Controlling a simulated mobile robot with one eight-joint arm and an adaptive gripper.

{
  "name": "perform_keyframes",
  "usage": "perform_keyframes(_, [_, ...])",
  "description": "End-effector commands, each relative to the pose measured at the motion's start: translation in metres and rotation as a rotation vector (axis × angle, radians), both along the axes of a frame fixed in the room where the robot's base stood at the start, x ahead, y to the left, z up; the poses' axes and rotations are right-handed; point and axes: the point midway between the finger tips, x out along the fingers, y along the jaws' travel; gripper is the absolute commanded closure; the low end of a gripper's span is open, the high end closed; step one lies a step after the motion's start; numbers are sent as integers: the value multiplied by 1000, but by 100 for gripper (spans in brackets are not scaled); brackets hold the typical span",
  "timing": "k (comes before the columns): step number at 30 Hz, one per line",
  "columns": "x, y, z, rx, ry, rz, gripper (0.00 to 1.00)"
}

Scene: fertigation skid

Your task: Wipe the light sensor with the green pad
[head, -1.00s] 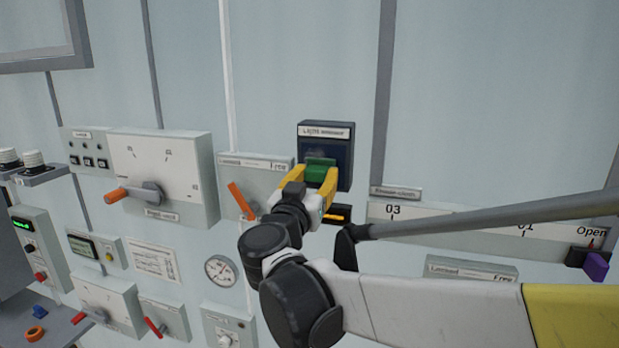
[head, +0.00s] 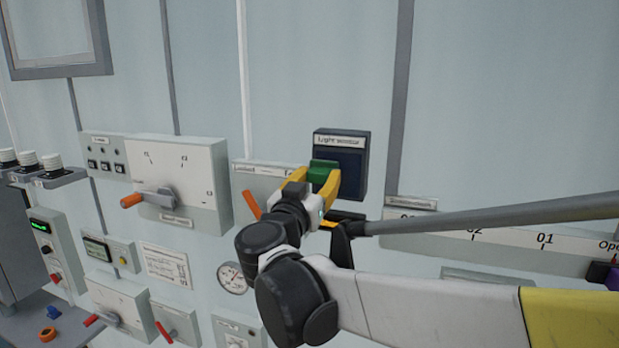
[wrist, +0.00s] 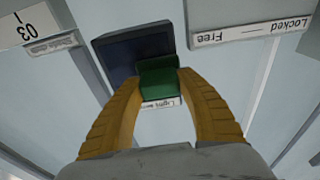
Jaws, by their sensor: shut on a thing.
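The light sensor (head: 352,166) is a dark blue box on the wall, with a white "Light sensor" label along its top. My gripper (head: 323,180) has yellow fingers, shut on the green pad (head: 321,172). The pad is in front of the left part of the sensor's dark face, just below the label. In the wrist view, the green pad (wrist: 158,78) sits between the yellow fingers and overlaps the sensor (wrist: 128,50) and part of its label. I cannot tell whether the pad touches the face.
A box with an orange lever (head: 252,204) is left of the gripper, partly hidden by it. A long grey bar (head: 500,216) crosses in front of the numbered scale (head: 545,240) at right. A large orange-handled switch box (head: 205,160) is farther left. The wall above is clear.

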Motion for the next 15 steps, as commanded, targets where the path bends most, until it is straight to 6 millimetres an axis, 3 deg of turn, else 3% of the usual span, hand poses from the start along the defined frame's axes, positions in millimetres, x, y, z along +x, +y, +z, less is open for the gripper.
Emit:
perform_keyframes(6, [-7, -22, 0, 0, 0, -3, 81])
perform_keyframes(15, [-11, -34, 0, 0, 0, -2, 81])
